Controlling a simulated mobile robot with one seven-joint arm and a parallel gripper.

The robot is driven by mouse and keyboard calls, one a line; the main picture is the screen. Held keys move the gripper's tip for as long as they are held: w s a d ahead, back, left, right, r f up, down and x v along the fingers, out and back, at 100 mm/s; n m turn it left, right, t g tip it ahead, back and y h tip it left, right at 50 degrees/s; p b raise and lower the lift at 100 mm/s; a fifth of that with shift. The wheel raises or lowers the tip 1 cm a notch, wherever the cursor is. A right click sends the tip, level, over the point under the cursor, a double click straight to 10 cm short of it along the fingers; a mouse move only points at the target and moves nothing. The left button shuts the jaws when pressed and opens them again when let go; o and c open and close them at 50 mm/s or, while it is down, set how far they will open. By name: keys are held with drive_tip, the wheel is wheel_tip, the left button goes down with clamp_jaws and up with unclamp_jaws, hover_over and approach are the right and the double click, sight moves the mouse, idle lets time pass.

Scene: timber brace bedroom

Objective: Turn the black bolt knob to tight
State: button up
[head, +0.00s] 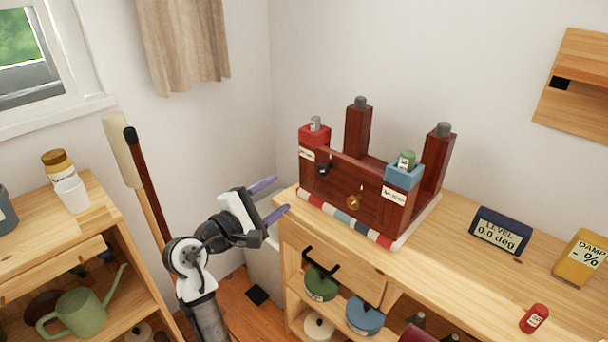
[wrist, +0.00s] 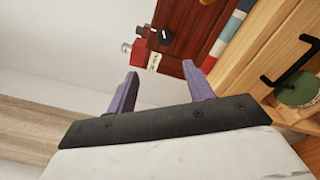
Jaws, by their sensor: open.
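The black bolt knob (head: 323,170) is on the front of a dark red wooden frame (head: 337,187), near its left end below a red corner block (head: 314,135). In the wrist view the black knob (wrist: 165,37) shows beyond the fingers, near the top middle. My gripper (head: 270,199) has purple fingers spread open and empty, left of the frame and apart from it. The open fingers also show in the wrist view (wrist: 160,75). The knob's tight mark cannot be read.
A brass knob (head: 353,202) sits right of the black one. A blue block (head: 403,176) caps the right corner. The frame stands on a striped base on a wooden cabinet (head: 450,258). A level display (head: 499,231) stands to the right. A drawer handle (head: 320,262) sticks out below.

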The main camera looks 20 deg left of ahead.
sight(321, 172)
drive_tip(key=shift+h, duration=0.3)
drive_tip(key=x, duration=0.4)
drive_tip(key=p+x, duration=0.1)
drive_tip(key=x, duration=0.4)
drive_tip(key=f+p+x, duration=0.1)
drive_tip(key=x, duration=0.3)
drive_tip(key=shift+w+d, duration=0.3)
drive_tip(key=shift+d, duration=0.1)
drive_tip(key=c, duration=1)
drive_tip(key=shift+o, duration=0.2)
